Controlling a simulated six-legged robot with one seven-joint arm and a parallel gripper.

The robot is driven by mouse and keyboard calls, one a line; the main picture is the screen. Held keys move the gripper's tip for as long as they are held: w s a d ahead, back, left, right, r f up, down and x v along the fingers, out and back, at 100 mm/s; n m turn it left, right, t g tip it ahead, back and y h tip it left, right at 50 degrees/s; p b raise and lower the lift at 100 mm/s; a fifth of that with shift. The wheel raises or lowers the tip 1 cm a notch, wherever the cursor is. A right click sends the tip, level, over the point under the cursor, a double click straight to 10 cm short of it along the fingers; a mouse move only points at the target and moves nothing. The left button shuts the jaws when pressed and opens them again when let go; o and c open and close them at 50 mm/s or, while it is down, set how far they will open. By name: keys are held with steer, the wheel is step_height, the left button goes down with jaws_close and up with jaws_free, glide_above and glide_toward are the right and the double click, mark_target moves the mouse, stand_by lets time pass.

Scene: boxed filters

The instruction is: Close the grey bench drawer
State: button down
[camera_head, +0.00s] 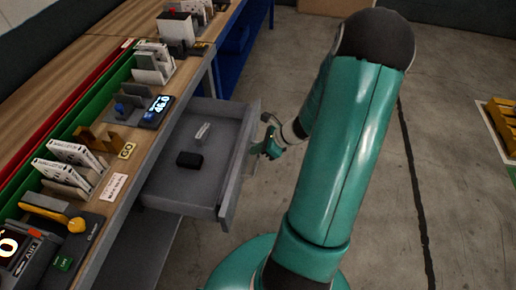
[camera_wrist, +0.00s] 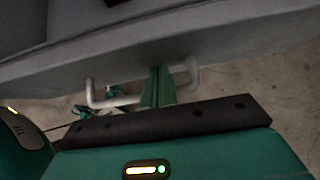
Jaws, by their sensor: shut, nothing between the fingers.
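The grey bench drawer (camera_head: 203,185) stands pulled out from the bench in the head view. It holds a small black item (camera_head: 189,159) and a small light item (camera_head: 203,131). Its front panel (camera_wrist: 215,48) crosses the top of the wrist view. A pale bar handle (camera_wrist: 100,101) on the drawer front shows on both sides of my fingers. My gripper (camera_head: 270,149) is at the outer face of the drawer front. In the wrist view my gripper (camera_wrist: 157,72) has its fingers together, at the handle and close to the panel. I cannot tell whether they touch it.
The wooden bench top (camera_head: 113,193) carries boxed filters (camera_head: 152,64), a small display (camera_head: 157,110) and a yellow-handled tool (camera_head: 52,212). A blue frame (camera_head: 234,45) stands beyond the drawer. A yellow pallet-like object (camera_head: 503,120) lies at the far right. The concrete floor (camera_head: 440,170) between is clear.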

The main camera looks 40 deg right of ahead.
glide_above(183, 148)
steer(key=shift+s+d, duration=0.25)
steer(key=shift+w+a+r, duration=0.1)
steer(key=shift+w+a, duration=0.1)
